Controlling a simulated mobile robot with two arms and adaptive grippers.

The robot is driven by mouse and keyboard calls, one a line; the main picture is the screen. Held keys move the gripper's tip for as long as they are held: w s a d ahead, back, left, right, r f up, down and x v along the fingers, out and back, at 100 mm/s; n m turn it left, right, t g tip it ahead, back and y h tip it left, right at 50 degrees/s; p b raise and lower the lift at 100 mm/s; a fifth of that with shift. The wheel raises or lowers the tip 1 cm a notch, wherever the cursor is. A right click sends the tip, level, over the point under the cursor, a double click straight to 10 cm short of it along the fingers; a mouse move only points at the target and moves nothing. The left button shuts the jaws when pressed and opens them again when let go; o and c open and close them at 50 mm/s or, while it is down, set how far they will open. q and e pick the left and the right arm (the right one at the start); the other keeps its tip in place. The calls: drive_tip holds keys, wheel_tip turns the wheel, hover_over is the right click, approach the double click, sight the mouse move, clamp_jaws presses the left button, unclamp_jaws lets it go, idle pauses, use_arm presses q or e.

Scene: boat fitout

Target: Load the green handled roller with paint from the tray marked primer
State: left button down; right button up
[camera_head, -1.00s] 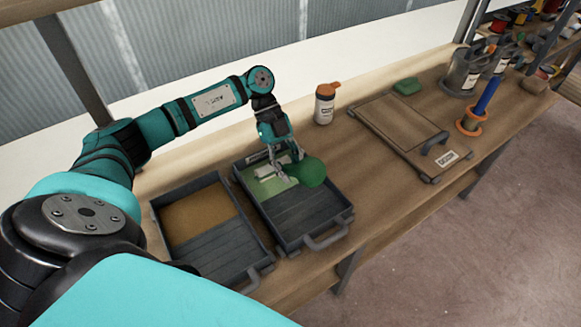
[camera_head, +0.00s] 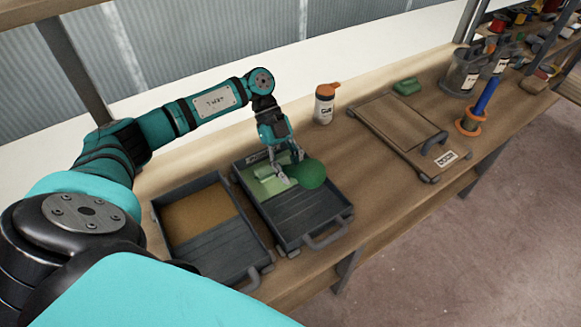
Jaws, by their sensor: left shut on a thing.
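My left gripper (camera_head: 283,173) is shut on the green handled roller and holds it over the middle tray. The roller's rounded green handle (camera_head: 311,174) points right, beyond the fingers. Its pale green sleeve (camera_head: 272,186) lies at the painted end of the tray; I cannot tell how firmly it touches. The dark tray (camera_head: 308,214) has pale green paint at its back and a bare ribbed slope in front. A small label at its back edge is too small to read. My right gripper is not in view.
A second dark tray (camera_head: 216,247) with brown-ochre contents stands close on the left. To the right are a white bottle with an orange cap (camera_head: 325,104), a lidded tray (camera_head: 399,127), a green block (camera_head: 407,86) and a blue-handled tool in an orange holder (camera_head: 470,124).

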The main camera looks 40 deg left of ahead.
use_arm(q)
drive_tip(key=shift+r+p, duration=4)
drive_tip(key=shift+r, duration=0.55)
drive_tip(key=shift+f, duration=0.1)
